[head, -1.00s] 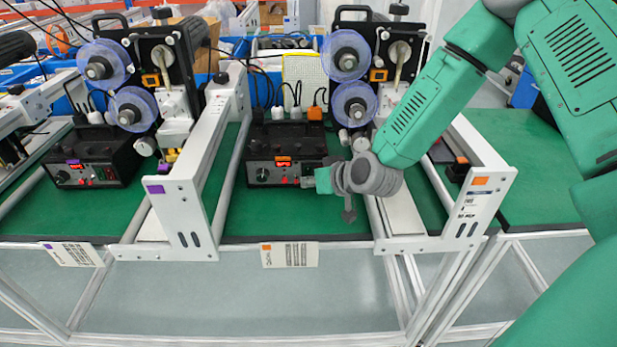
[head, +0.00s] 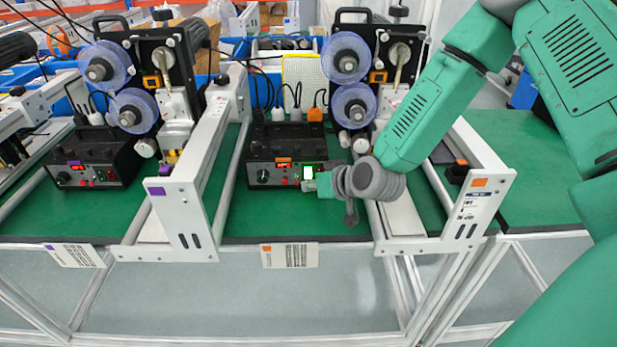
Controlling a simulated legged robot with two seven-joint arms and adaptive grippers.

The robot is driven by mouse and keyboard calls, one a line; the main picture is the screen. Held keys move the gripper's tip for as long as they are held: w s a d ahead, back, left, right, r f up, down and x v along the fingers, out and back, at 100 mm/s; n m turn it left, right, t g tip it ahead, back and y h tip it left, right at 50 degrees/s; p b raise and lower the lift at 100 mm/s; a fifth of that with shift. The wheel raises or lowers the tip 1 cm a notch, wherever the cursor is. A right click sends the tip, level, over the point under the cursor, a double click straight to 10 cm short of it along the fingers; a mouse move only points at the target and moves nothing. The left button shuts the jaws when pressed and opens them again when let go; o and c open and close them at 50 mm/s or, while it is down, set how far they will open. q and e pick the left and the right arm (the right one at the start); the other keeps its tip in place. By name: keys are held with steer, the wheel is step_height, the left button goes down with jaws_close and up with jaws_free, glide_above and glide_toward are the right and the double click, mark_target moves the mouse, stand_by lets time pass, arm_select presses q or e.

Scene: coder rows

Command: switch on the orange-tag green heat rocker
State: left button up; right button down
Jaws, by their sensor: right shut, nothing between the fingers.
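The orange-tag control box (head: 286,145) is black and stands on the green bench in the middle, with an orange tag (head: 284,159) on its top front edge. Its front has a dark knob (head: 263,176), a red display (head: 284,166) and a green rocker (head: 308,171), which is lit bright green. My right gripper (head: 318,184) is shut and empty at the box's right front, just below and right of the rocker. It hides the panel's right end; I cannot tell whether it touches the rocker. My left gripper is not in view.
A similar box with a purple tag (head: 73,162) stands at the left. White frames (head: 185,205) with tags flank the orange box, the right one (head: 475,195) just under my right arm. Reels (head: 346,57) stand behind. The green bench in front of the box is clear.

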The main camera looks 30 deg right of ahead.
steer(key=shift+s, duration=0.15)
steer(key=shift+s+a+r+p, duration=0.15)
steer(key=shift+s+a, duration=0.3)
steer(key=shift+s, duration=0.25)
steer(key=shift+s+a+r+p, duration=0.1)
steer(key=shift+s+a+p, duration=0.1)
steer(key=shift+s+a, duration=0.35)
steer(key=shift+s+a+r+p, duration=0.15)
steer(key=shift+s+a, duration=0.15)
steer(key=shift+s, duration=0.5)
